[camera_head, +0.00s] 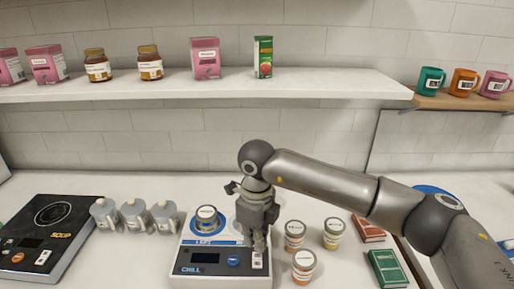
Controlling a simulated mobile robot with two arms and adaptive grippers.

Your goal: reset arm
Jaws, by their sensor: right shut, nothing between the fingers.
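My right arm comes in from the right, and my right gripper (259,243) points down, shut and empty. Its fingertips are over the front right of a white device (190,269) marked CHILL, close to a pale button (258,260); I cannot tell whether they touch it. The device has a dark display and a blue pad marked LEFT, with a lidded jar (206,219) standing on it. The gripper hides much of the pad on the right. My left gripper is not in view.
Several labelled jars (333,233) stand right of the device, beside red (368,229) and green (388,268) boxes. Grey mugs (134,216) and a black cooker marked SOUP (45,235) are at left. A shelf (200,86) and a mug shelf (465,101) hang behind.

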